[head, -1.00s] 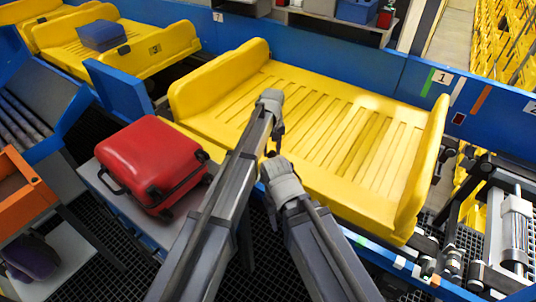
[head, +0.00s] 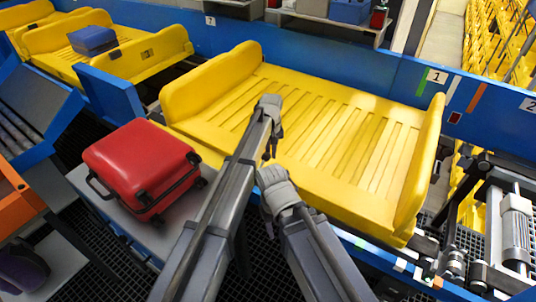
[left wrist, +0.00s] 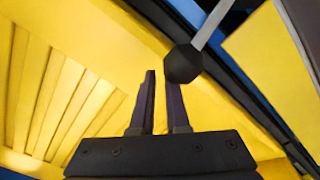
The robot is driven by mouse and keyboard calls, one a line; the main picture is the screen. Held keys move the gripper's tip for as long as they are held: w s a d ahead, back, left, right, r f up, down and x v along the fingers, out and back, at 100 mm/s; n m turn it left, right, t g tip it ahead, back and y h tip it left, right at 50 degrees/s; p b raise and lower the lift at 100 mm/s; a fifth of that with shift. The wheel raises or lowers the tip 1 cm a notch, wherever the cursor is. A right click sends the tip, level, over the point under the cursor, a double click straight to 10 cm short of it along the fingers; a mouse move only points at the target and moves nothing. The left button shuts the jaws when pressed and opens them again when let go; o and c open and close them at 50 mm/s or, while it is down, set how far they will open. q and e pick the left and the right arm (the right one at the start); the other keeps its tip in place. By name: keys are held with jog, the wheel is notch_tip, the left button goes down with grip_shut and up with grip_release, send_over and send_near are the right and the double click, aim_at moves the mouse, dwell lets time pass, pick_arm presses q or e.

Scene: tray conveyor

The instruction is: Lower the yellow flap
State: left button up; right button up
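The big yellow tray (head: 330,135) has a raised left end wall (head: 212,85) and a raised right end wall (head: 420,170). I cannot tell surely which yellow part is the flap. My left gripper (head: 268,154) hangs over the tray's near edge in the head view. In the left wrist view its two dark fingers (left wrist: 160,95) are slightly apart with nothing between them. A black ball knob (left wrist: 183,63) on a grey rod is just past the fingertips, overlapping the right one. A yellow panel (left wrist: 272,60) stands behind the rod. My right gripper is low beside the tray, mostly hidden by its wrist.
A red suitcase (head: 138,165) lies on a grey platform left of my arms. A blue upright panel (head: 110,93) stands behind it. Another yellow tray (head: 160,52) carries a blue box (head: 92,40). A blue rail (head: 340,62) runs behind the trays.

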pick_arm(q)
jog(key=o, duration=0.9)
jog(key=shift+s, duration=0.85)
jog(key=shift+a, duration=0.2)
jog(key=shift+s+a, duration=0.1)
jog(key=shift+s, duration=0.05)
jog(key=shift+r, duration=0.2)
jog(key=r+p, duration=0.5)
jog(key=w+r+p, duration=0.1)
jog(key=r+p, duration=0.1)
jog(key=shift+r+p, duration=0.25)
jog(key=shift+p, duration=0.1)
